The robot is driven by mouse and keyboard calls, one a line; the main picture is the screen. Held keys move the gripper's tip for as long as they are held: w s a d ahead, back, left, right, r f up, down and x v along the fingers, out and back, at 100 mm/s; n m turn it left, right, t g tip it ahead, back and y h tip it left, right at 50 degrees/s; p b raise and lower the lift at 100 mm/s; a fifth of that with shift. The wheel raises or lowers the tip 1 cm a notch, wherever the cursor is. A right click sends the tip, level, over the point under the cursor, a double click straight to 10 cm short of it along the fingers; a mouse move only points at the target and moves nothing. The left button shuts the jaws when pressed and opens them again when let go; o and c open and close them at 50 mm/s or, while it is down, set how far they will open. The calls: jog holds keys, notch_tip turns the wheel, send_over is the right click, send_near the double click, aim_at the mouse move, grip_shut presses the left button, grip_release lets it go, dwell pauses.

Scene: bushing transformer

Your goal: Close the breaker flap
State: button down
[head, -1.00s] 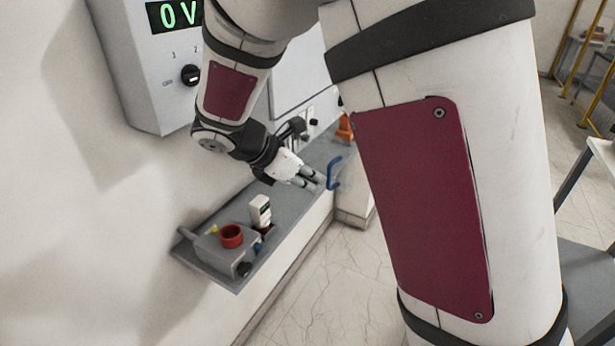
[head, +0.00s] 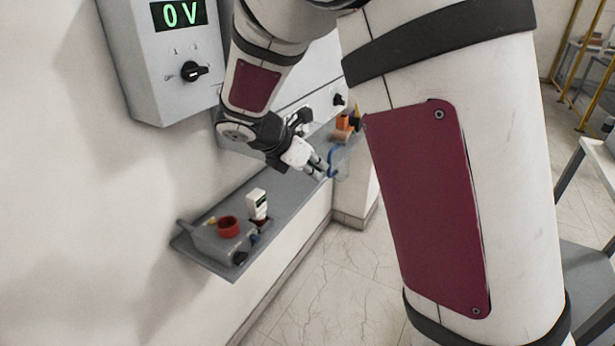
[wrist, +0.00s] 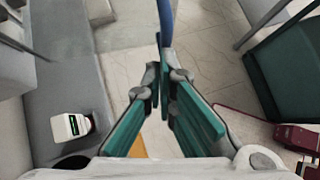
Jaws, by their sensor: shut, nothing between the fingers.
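The breaker flap (head: 342,160) appears as a clear panel with a blue handle (head: 331,161), standing out past the far end of the grey shelf. My gripper (head: 319,170) is shut and empty, its fingertips right beside the blue handle; I cannot tell whether they touch. In the wrist view, the blue handle (wrist: 166,22) rises beyond the green-padded fingertips of my gripper (wrist: 165,75). The flap's hinge side and the breaker behind it are largely hidden by my arm.
The grey shelf (head: 290,200) runs along the wall. It holds a grey box with a red ring (head: 228,227) and a white device (head: 257,204). An orange part (head: 344,126) is at the far end. A panel reading 0 V (head: 150,70) hangs above.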

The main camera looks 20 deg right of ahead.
aim_at(340, 162)
jog(key=d+n+t, duration=0.1)
jog(key=d, duration=0.1)
jog(key=d+n+y, duration=0.1)
jog(key=d, duration=0.1)
jog(key=w+d+n+t+p, duration=0.1)
jog(key=d, duration=0.1)
jog(key=shift+n+t, duration=0.3)
jog(key=shift+n, duration=0.1)
jog(key=w+d+n+t+y, duration=0.1)
jog(key=w+d+n+y, duration=0.4)
jog(key=w+n, duration=0.2)
jog(key=w+d+n+t+y+b, duration=0.1)
jog(key=w+d+n+y, duration=0.4)
jog(key=w, duration=0.7)
jog(key=shift+n+t+b, duration=0.3)
jog(key=shift+n, duration=0.9)
jog(key=shift+a, duration=0.1)
